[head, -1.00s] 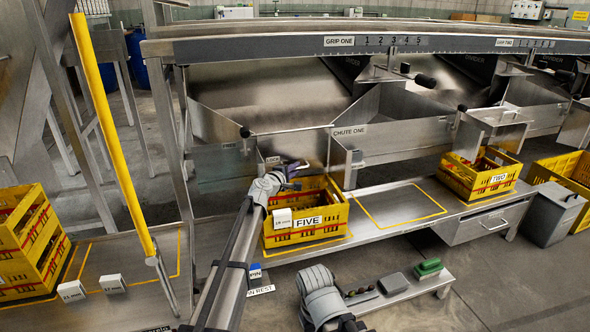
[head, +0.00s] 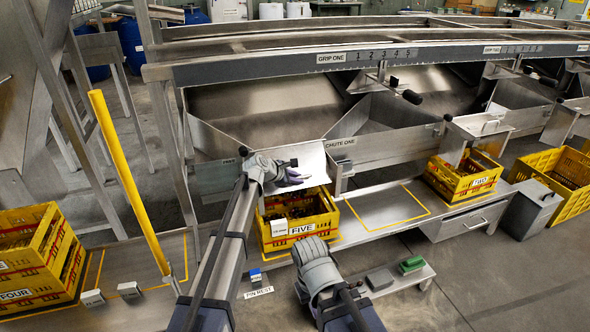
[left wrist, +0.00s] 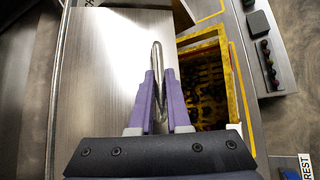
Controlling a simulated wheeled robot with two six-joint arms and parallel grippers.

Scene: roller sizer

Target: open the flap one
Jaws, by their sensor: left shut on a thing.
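My left gripper (head: 292,178) is at the flap's lower front. In the left wrist view, its purple fingers (left wrist: 160,98) are shut on the flap's thin wire handle (left wrist: 157,62), with the broad plate (left wrist: 115,60) to the left. My left wrist hides part of the flap's left side in the head view. My right arm shows at the bottom centre, but its fingers are not visible.
The crate marked FIVE holds dark pieces and stands just below the flap. The crate marked TWO (head: 478,183) is farther right, past an empty yellow outline (head: 385,208). A yellow post (head: 130,180) stands left of my left arm.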

